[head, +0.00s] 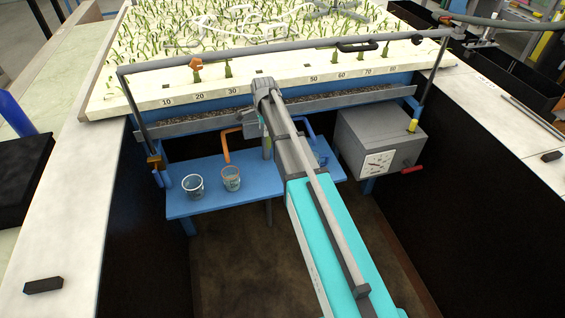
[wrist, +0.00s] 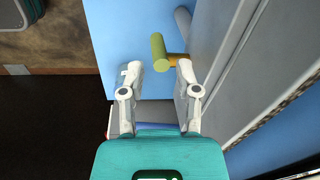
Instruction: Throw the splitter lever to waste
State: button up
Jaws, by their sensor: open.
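The splitter lever shows in the wrist view as an olive-green rounded handle (wrist: 158,54), just beyond and between my fingertips. An orange piece (wrist: 178,61) lies beside it, close to the right finger. My gripper (wrist: 158,70) is open with nothing held. Whether a finger touches the handle cannot be told. My arm hides much of the splitter in the head view.
A blue shelf (head: 208,203) carries a clear cup (head: 193,188) and a brownish cup (head: 231,179). A grey box (head: 378,136) with a dial and a red handle stands right of my arm. The planted flume bed (head: 140,88) and a grey rail (head: 150,67) lie beyond.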

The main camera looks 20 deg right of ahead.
jog(key=shift+r+p, duration=2.75)
jog(key=shift+r, duration=0.35)
jog(key=s+n+g, duration=0.1)
jog(key=s+n, duration=1.4)
jog(key=s, duration=1.1)
jog(key=shift+f, duration=0.25)
jog(key=shift+s, duration=0.1)
jog(key=shift+s+a+n, duration=0.1)
jog(key=shift+s+n, duration=0.5)
jog(key=shift+s, duration=0.45)
